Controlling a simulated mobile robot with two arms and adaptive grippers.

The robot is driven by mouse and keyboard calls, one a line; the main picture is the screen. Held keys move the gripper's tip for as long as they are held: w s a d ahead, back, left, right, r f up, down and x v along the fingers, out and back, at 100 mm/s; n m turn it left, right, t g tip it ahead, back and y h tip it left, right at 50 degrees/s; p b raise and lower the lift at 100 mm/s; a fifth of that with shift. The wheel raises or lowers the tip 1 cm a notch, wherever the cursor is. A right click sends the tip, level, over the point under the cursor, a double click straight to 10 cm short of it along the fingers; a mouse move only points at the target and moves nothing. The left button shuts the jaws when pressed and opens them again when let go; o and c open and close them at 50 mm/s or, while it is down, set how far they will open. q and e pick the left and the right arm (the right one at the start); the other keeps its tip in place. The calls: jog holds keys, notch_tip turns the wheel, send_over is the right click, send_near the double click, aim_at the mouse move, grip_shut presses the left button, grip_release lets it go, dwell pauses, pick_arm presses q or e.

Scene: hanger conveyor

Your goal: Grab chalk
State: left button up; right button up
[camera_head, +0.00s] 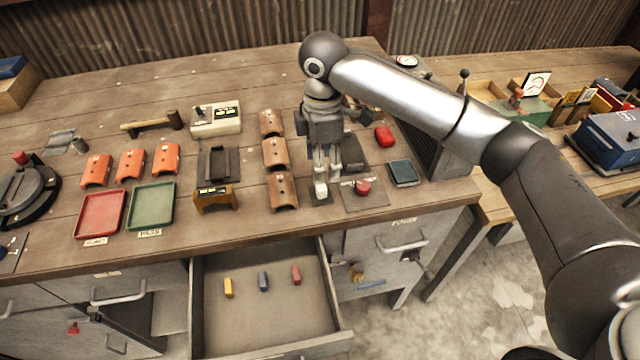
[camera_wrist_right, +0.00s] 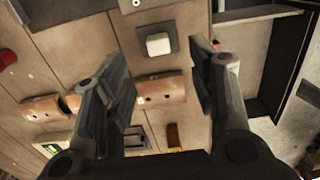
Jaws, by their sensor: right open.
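Three small blocks that look like chalk pieces lie apart on the floor of an open drawer (camera_head: 325,318): a yellow one (camera_head: 228,288), a blue one (camera_head: 263,281) and a red one (camera_head: 296,275). My right gripper (camera_head: 326,190) points down over the bench top, behind the drawer. In the right wrist view its two fingers (camera_wrist_right: 165,95) stand wide apart with nothing between them. A white block (camera_wrist_right: 158,44) on a dark square plate shows beyond the fingers; I cannot tell whether it is chalk. My left gripper is not in view.
Brown curved pieces (camera_head: 276,154) stand left of my right gripper. A red button (camera_head: 363,187) on a plate and a dark blue box (camera_head: 402,173) are to its right. Red (camera_head: 100,216) and green (camera_head: 152,207) trays lie further left. The drawer floor is mostly clear.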

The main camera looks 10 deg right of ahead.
aim_at(321, 186)
notch_tip(321, 186, down, 2)
jog(key=shift+f, duration=0.2)
notch_tip(321, 186, down, 5)
jog(key=shift+w+r+p, duration=0.1)
jog(key=shift+p, duration=0.8)
jog(key=shift+a+f, duration=0.1)
jog(key=shift+f, duration=0.45)
jog(key=shift+c, duration=1)
jog(key=c, duration=0.8)
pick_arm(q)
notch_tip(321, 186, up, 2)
